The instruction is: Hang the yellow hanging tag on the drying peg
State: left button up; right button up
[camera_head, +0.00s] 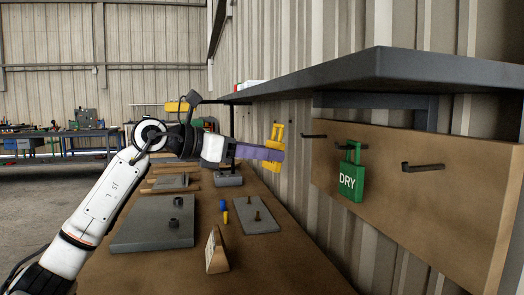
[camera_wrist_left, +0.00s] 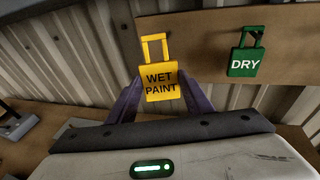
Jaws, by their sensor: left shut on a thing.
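The yellow hanging tag (camera_head: 277,132) reads WET PAINT in the left wrist view (camera_wrist_left: 160,84), with its open loop handle upward. My left gripper (camera_head: 272,153) is shut on the tag's body with its purple fingers. It holds the tag upright in the air, apart from the brown peg board (camera_head: 460,215). The board carries dark pegs: a bare left one (camera_head: 313,136), a bare right one (camera_head: 423,168), and one at the green tag. The green DRY tag (camera_head: 350,182) hangs there by its loop. Which peg is the drying peg is not marked. My right gripper is out of view.
A dark shelf (camera_head: 400,68) juts out above the board. The brown workbench (camera_head: 270,270) below holds grey plates (camera_head: 155,228), a wooden wedge (camera_head: 216,251) and small blue and yellow pieces. A corrugated wall stands behind. Air between the held tag and the board looks clear.

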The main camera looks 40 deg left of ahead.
pick_arm(q)
jog(key=shift+w+d+p, duration=0.35)
jog(key=shift+w+d, duration=0.4)
jog(key=shift+w, duration=0.1)
jog(key=d+p+x, duration=0.1)
jog(key=p+x, duration=0.1)
jog(key=x, duration=0.4)
jog(key=shift+d, duration=0.4)
jog(key=shift+f, duration=0.2)
jog(key=o, duration=1.1)
